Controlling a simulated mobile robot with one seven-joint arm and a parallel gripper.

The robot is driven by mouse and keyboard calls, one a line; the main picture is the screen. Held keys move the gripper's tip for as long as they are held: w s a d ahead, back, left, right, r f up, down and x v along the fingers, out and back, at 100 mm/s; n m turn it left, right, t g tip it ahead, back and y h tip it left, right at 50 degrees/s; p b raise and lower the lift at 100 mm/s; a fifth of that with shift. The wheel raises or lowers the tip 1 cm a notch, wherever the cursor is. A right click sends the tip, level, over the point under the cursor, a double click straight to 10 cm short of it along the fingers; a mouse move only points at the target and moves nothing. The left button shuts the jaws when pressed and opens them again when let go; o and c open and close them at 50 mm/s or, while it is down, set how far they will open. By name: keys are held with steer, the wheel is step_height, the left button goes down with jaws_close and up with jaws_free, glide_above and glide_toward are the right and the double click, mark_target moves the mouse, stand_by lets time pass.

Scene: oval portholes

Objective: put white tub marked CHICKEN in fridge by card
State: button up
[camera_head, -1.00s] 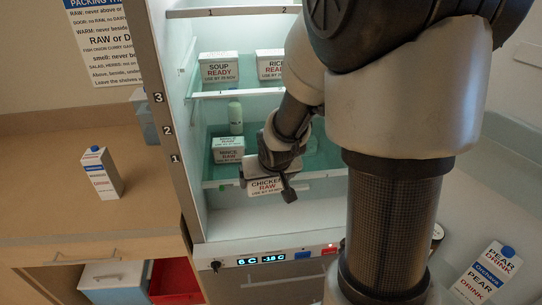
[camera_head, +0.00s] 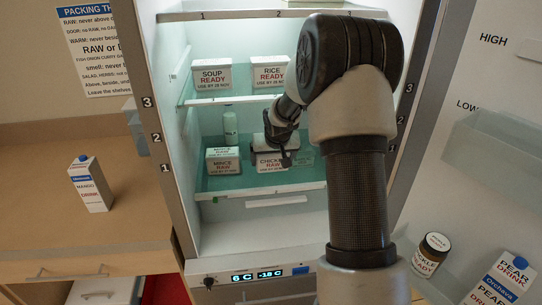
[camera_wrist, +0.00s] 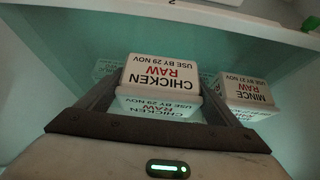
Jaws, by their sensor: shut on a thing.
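The white tub marked CHICKEN RAW, use by 29 Nov (camera_head: 268,162), is inside the open fridge at the lower glass shelf (camera_head: 262,188), right of the MINCE RAW tub (camera_head: 223,167). My gripper (camera_head: 284,152) is shut on it. In the wrist view the CHICKEN tub (camera_wrist: 158,82) sits between my fingers, its reflection close below; I cannot tell whether it touches the glass. The MINCE tub (camera_wrist: 245,92) is beside it, apart. The card (camera_head: 92,45) on the wall at left is partly cut off; it has lines on RAW and WARM.
Tubs SOUP READY (camera_head: 212,75) and RICE READY (camera_head: 269,73) stand on the shelf above. A pale green bottle (camera_head: 230,126) stands behind MINCE. A pickle jar (camera_head: 430,254) and pear drink carton (camera_head: 500,282) are at the door. A mango carton (camera_head: 89,184) stands on the counter.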

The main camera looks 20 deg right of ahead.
steer(key=shift+w+d, duration=0.1)
steer(key=shift+w, duration=0.35)
steer(key=w, duration=0.2)
steer(key=shift+w+d, duration=0.3)
steer(key=shift+w, duration=0.1)
steer(key=shift+s+f, duration=0.1)
steer(key=shift+f, duration=0.6)
steer(key=shift+f, duration=0.2)
steer(key=o, duration=1.2)
steer(key=shift+s, duration=0.1)
steer(key=shift+s+r, duration=0.15)
steer(key=shift+r, duration=0.35)
steer(key=v, duration=1.1)
steer(key=shift+s+p, duration=0.15)
steer(key=shift+p, duration=0.25)
